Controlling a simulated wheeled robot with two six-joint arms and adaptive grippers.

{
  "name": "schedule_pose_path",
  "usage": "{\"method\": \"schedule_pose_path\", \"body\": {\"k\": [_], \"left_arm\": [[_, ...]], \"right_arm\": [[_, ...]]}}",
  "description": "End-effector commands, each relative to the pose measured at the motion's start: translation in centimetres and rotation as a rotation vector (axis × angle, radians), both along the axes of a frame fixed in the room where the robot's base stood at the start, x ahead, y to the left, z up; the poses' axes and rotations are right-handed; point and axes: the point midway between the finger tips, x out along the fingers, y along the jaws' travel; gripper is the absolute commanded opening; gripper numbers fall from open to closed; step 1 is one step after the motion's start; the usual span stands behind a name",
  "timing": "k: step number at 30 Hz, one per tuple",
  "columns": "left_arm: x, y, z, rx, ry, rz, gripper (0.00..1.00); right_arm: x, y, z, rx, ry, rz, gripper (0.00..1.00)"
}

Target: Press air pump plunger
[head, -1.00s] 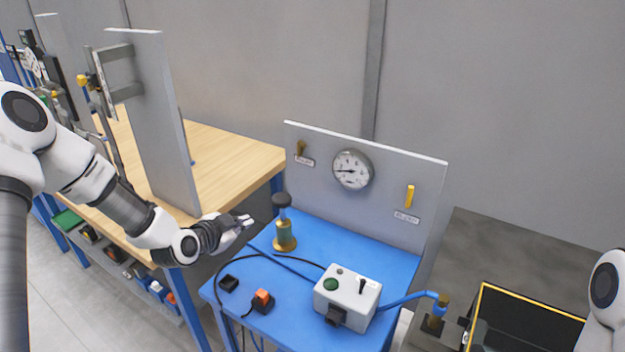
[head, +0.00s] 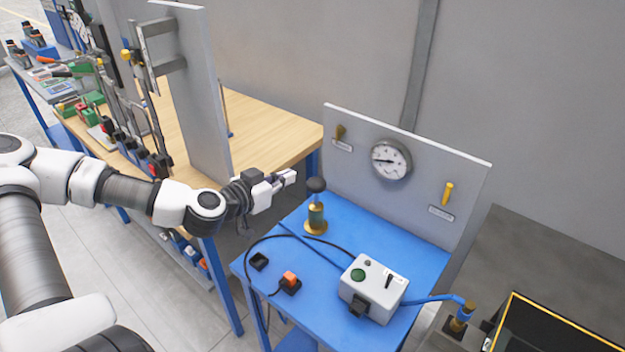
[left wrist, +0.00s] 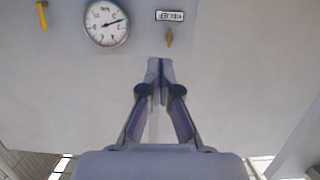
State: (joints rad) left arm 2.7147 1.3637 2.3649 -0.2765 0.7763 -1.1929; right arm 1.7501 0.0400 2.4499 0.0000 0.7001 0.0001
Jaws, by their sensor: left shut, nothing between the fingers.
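In the left wrist view my left gripper (left wrist: 159,66) shows closed fingers pointing at the grey panel, and the pump is out of that view. My right gripper is not in view.
A grey panel (head: 455,165) behind the blue table (head: 338,240) carries a pressure gauge (head: 391,160) and two yellowish levers. A wooden workbench (head: 262,130) stands left, a black yellow-rimmed bin (head: 560,325) right.

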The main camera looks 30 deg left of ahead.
Motion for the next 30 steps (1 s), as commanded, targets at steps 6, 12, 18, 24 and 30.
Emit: {"method": "schedule_pose_path", "body": {"k": [6, 12, 18, 24, 30], "left_arm": [[1.7, -0.1, -1.3, 0.011, 0.002, -0.004, 0.0], [4.3, -0.4, -1.6, 0.012, 0.003, -0.003, 0.0], [7.9, -0.7, -2.2, 0.013, 0.003, -0.005, 0.0], [9.4, -0.9, -4.7, 0.001, 0.005, -0.003, 0.0], [9.4, -0.8, -6.3, 0.001, 0.001, -0.002, 0.0]], "right_arm": [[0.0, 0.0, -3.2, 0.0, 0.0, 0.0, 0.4], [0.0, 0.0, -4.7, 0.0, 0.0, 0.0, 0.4], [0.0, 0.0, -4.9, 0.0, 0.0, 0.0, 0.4], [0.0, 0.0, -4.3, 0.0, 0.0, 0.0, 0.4], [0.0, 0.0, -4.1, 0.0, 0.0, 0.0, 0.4]]}}
